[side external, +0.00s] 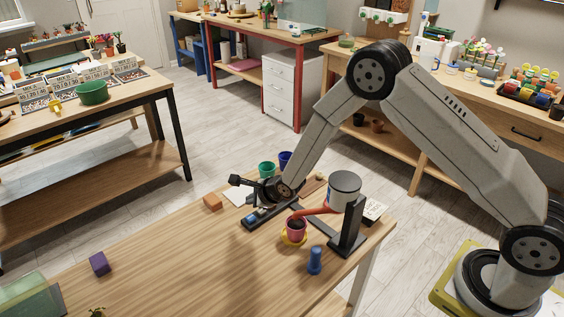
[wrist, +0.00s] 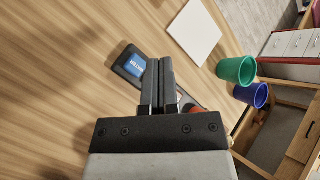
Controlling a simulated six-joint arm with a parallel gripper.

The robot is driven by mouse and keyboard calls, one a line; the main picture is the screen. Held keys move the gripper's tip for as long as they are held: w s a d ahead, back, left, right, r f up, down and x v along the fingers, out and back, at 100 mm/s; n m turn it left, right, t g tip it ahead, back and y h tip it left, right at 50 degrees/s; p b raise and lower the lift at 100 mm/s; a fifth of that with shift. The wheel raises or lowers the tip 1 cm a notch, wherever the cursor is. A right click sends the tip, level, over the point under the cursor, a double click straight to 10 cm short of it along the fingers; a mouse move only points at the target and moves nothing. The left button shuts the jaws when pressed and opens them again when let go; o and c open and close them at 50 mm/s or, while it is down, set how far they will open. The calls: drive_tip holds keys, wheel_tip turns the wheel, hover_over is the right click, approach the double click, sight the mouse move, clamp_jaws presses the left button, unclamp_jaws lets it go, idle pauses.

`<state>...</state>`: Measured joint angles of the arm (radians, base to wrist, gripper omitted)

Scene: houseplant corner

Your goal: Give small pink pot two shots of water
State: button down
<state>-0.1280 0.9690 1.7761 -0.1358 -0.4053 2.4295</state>
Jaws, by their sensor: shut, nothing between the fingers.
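The small pink pot (side external: 296,226), with dark soil in it, stands on a yellow saucer (side external: 289,241) in the side view. A dispenser with a grey-white tank (side external: 344,190) and a red spout (side external: 317,210) stands beside it, the spout reaching toward the pot. A long black panel with a blue label (wrist: 134,64) lies left of the pot; the label's text is too small to read surely. My gripper (wrist: 159,68) is shut and empty over the panel, hiding part of it. Whether the fingertips touch it is unclear. The pot is out of the wrist view.
A green cup (wrist: 237,70) and a blue cup (wrist: 253,94) stand near the table edge, with a white sheet (wrist: 194,31) nearby. An orange block (side external: 212,201), a purple block (side external: 99,263) and a blue bottle-like object (side external: 314,261) stand on the table. Its middle is clear.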

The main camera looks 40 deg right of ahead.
drive_tip(key=shift+r, duration=0.7)
drive_tip(key=s+d+r+n+g, duration=0.2)
drive_tip(key=s+r+n, duration=0.2)
drive_tip(key=s+n, duration=0.4)
drive_tip(key=s+d+r+n+g+h, duration=0.1)
drive_tip(key=s+d+r+n+g, duration=0.1)
drive_tip(key=s+n, duration=0.6)
drive_tip(key=s+d+r+n+g+h, duration=0.1)
drive_tip(key=s+d+r+n+g, duration=0.1)
drive_tip(key=s+d+r+n, duration=0.2)
drive_tip(key=shift+s+r+n, duration=1.6)
drive_tip(key=shift+s+n, duration=0.7)
drive_tip(key=shift+s, duration=1.5)
